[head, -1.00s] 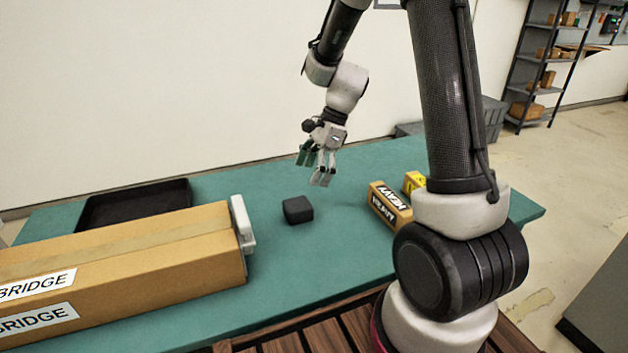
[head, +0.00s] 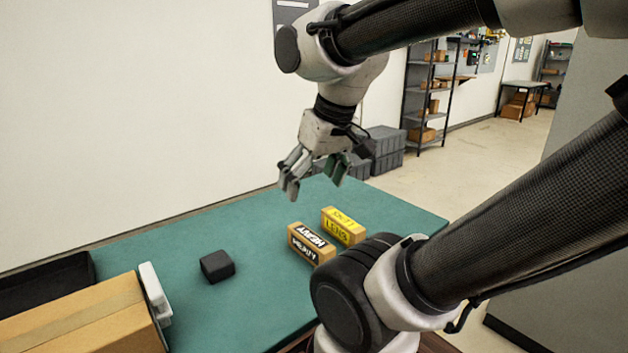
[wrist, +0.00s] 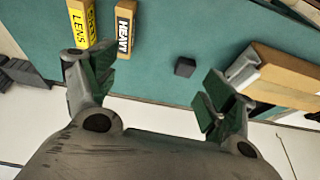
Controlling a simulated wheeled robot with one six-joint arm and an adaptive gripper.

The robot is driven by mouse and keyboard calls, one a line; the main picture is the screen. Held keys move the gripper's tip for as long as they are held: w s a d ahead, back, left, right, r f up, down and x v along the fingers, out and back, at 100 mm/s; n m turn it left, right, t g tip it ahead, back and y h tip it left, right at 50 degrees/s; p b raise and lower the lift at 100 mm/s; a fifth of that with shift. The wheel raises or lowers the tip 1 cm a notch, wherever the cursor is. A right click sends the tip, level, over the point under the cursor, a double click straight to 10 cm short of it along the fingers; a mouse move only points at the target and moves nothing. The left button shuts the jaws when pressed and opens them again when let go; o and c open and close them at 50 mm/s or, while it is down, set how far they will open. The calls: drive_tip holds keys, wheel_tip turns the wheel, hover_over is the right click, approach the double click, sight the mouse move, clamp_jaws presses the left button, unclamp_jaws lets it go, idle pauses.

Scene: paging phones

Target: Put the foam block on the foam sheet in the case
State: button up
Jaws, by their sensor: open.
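A small dark block (head: 217,266), which looks like the foam block, lies on the green table in the head view. It also shows in the wrist view (wrist: 185,67), between the fingers' directions but well beyond them. A shallow black tray-like case (head: 48,284) is at the left edge, partly cut off and partly hidden by a long box; I cannot make out a foam sheet in it. My gripper (head: 313,178) is open and empty, above the far part of the table, up and to the right of the block.
A long cardboard box (head: 75,325) and a white piece (head: 155,293) at its end stand left of the block. A HEAVY box (head: 311,244) and a yellow-labelled LENS box (head: 343,226) lie right of it. The table (head: 190,318) is clear around the block.

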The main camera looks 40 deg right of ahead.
drive_tip(key=m+g, duration=0.5)
drive_tip(key=m, duration=0.9)
hover_over(216, 260)
drive_tip(key=f, duration=2.1)
drive_tip(key=shift+d, duration=0.3)
drive_tip(key=m, duration=0.1)
drive_tip(key=w+m, duration=0.1)
drive_tip(key=shift+a+m+t, duration=0.15)
drive_tip(key=shift+m+t, duration=0.15)
drive_tip(key=shift+t, duration=0.1)
drive_tip(key=shift+m, duration=0.4)
drive_tip(key=shift+s+f, duration=0.1)
drive_tip(key=shift+f, duration=0.3)
drive_tip(key=f, duration=0.7)
drive_tip(key=shift+s+a, duration=0.15)
drive_tip(key=shift+s, duration=0.2)
drive_tip(key=c, duration=1)
drive_tip(key=shift+r, duration=0.1)
